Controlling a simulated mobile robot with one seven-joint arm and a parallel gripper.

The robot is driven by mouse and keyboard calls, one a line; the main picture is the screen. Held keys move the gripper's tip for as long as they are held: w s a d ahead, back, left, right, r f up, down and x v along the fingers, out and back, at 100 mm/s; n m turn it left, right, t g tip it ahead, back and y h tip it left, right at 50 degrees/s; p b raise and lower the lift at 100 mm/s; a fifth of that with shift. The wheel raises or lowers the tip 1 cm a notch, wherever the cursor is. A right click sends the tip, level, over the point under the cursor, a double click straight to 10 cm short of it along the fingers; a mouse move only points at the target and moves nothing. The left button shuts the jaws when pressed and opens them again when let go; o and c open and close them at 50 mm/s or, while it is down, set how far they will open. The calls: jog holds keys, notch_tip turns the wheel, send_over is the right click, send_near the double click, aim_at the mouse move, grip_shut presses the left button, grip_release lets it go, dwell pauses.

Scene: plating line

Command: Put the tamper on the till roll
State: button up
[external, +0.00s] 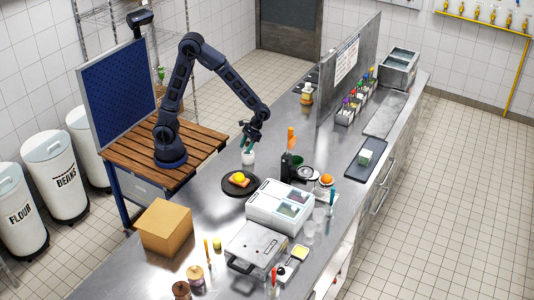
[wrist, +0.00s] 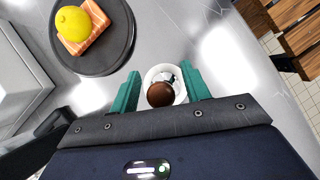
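The tamper (wrist: 160,95) shows in the wrist view as a round brown knob with a bit of shiny metal behind it. It is over the white till roll (wrist: 152,72), whose pale rim shows around it, and it appears to stand on the roll. The till roll (external: 248,158) is a small white cylinder on the steel counter in the external view. My gripper (wrist: 160,70) has its teal fingers spread on either side of the tamper, with gaps to the knob. In the external view my gripper (external: 250,139) is just above the roll and hides the tamper.
A dark plate (wrist: 103,62) with a yellow lemon (wrist: 73,23) on an orange-pink slab is close by. A white machine (external: 280,207), a black holder with an orange-handled tool (external: 291,138) and a cardboard box (external: 165,227) also stand on the counter. Bare steel lies behind the roll.

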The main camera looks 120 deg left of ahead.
jog(key=v, duration=1.2)
jog(key=s+d+r+m+t+y, duration=0.35)
jog(key=s+d+r+m, duration=0.25)
jog(key=s+d+r, duration=0.5)
jog(key=s+d+m+t+y, duration=0.2)
jog(key=s+d+m+t, duration=0.2)
jog(key=s, duration=0.8)
jog(key=shift+d+m, duration=1.3)
jog(key=shift+d, duration=0.7)
